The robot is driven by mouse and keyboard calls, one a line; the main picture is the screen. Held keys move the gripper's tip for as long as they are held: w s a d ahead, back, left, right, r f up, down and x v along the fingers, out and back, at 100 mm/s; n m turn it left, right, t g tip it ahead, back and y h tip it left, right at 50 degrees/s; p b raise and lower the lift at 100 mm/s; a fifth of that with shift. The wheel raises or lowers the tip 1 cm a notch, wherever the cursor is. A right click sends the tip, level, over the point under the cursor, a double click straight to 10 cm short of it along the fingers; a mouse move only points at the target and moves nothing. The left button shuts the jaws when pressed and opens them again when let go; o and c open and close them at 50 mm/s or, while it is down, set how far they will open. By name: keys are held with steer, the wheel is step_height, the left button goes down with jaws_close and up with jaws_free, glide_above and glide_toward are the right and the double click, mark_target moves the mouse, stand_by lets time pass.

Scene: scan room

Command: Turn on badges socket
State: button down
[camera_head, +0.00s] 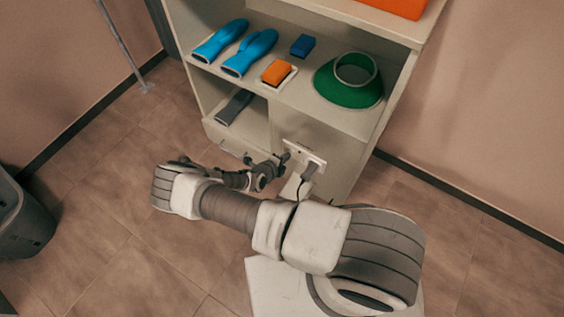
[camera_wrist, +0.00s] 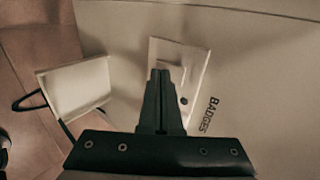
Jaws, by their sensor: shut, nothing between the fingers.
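The badges socket is a pale plate (camera_wrist: 201,62) on the cabinet front, with the label "BADGES" (camera_wrist: 209,115) beside it in the wrist view. It shows a raised rectangular part, partly hidden by my fingers, and a small dark round spot. In the head view the socket plate (camera_head: 318,159) is low on the cabinet's right part. My gripper (camera_wrist: 160,73) is shut and empty, its fingertips in front of the raised part; contact cannot be told. In the head view my gripper (camera_head: 284,158) is at the plate's left end.
A pale block (camera_wrist: 75,88) with a dark cable stands out left of the socket in the wrist view. The cabinet shelf (camera_head: 305,98) holds blue gloves (camera_head: 248,53), an orange sponge (camera_head: 276,72) and a green ring-shaped item (camera_head: 350,90). A dark bin (camera_head: 22,222) stands far left.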

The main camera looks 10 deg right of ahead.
steer(key=shift+w+d, duration=0.1)
steer(key=shift+d, duration=0.05)
stand_by(0.4)
steer(key=shift+r+p, duration=0.85)
steer(key=f+p+v, duration=0.1)
steer(key=p+v, duration=0.2)
steer(key=v, duration=1)
steer(key=shift+s+a+f, duration=0.2)
steer(key=shift+s+a, duration=0.35)
